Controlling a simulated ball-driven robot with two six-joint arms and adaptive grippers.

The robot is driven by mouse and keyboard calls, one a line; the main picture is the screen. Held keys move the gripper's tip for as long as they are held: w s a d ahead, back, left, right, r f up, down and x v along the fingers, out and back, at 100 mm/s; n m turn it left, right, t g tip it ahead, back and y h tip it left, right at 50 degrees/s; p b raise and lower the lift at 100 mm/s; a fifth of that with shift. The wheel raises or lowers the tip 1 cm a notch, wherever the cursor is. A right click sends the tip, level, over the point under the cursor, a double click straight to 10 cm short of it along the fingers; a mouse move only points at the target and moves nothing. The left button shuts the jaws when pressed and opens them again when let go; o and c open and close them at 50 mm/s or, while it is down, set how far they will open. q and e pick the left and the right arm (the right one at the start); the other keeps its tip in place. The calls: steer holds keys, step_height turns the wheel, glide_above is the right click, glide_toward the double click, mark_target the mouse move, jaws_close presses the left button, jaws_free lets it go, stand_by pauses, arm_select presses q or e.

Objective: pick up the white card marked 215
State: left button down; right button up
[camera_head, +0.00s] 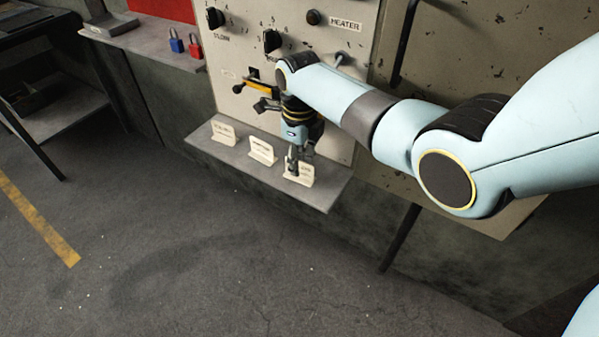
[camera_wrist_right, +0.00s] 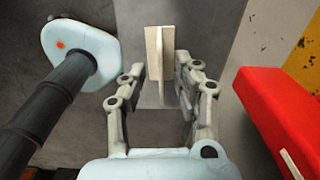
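Three small white cards stand on a narrow grey shelf (camera_head: 240,158) below the control panel: a left card (camera_head: 223,134), a middle card (camera_head: 262,151) and a right card (camera_head: 305,174). Their print is too small to read, so I cannot tell which is marked 215. My right gripper (camera_head: 292,160) points down at the right card and hides part of it. In the right wrist view, a pale card (camera_wrist_right: 159,50) stands just beyond and between the fingertips of my right gripper (camera_wrist_right: 161,72). The fingers are apart, with visible gaps beside the card. My left gripper is out of view.
The panel (camera_head: 235,60) with knobs and a yellow-black handle (camera_head: 262,87) rises close behind the gripper. A blue padlock (camera_head: 176,42) and a red padlock (camera_head: 195,46) are at the upper-left ledge. The floor (camera_head: 190,260) in front is clear.

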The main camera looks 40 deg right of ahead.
steer(key=shift+f, duration=0.8)
jaws_close()
steer(key=shift+r, duration=0.1)
